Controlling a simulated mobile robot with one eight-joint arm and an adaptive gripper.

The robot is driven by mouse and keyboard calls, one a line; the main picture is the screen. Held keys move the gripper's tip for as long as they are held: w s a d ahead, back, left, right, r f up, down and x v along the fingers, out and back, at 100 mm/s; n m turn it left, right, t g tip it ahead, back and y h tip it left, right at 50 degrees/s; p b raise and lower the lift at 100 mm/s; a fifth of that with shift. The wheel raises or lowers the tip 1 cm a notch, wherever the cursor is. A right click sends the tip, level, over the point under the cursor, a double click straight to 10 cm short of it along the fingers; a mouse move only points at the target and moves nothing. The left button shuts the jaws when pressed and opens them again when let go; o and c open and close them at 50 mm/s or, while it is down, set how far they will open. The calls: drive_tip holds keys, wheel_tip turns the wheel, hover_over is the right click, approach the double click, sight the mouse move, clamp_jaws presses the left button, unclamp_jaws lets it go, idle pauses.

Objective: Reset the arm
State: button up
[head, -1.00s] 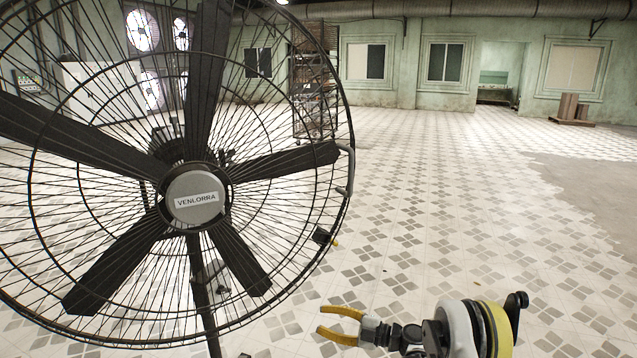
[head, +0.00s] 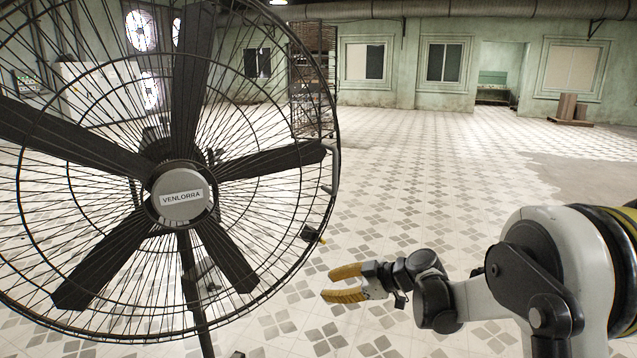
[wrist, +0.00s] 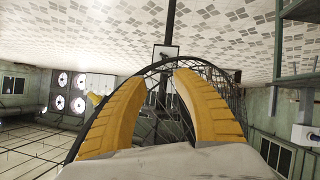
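My gripper (head: 335,284) has two yellow fingers and is at the lower middle of the head view, to the right of the fan. The fingers are apart with nothing between them. In the wrist view, the two yellow fingers (wrist: 157,85) curve upward with a gap between them, and the fan's wire cage (wrist: 160,68) shows beyond. My arm comes in from the right edge of the head view.
A large black pedestal fan (head: 181,194) with a wire cage fills the left of the head view, close to my gripper. The tiled floor (head: 420,190) to the right is open. A tall rack (head: 312,80) and a brown wooden object (head: 568,108) stand far back.

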drive_tip(key=s+d+r+m+h, duration=0.3)
drive_tip(key=s+r+m, duration=0.25)
drive_tip(key=s, duration=0.35)
drive_tip(key=s+d+m+h, duration=0.3)
drive_tip(key=s+d+m, duration=0.2)
drive_tip(key=s, duration=0.7)
drive_tip(key=s+d+m+t+h, duration=0.1)
drive_tip(key=s+d+m+h, duration=0.3)
drive_tip(key=s+d, duration=0.3)
drive_tip(key=s+m, duration=0.1)
drive_tip(key=s, duration=0.4)
drive_tip(key=shift+s+d+h, duration=0.2)
drive_tip(key=shift+d+h, duration=0.1)
drive_tip(key=shift+m, duration=0.25)
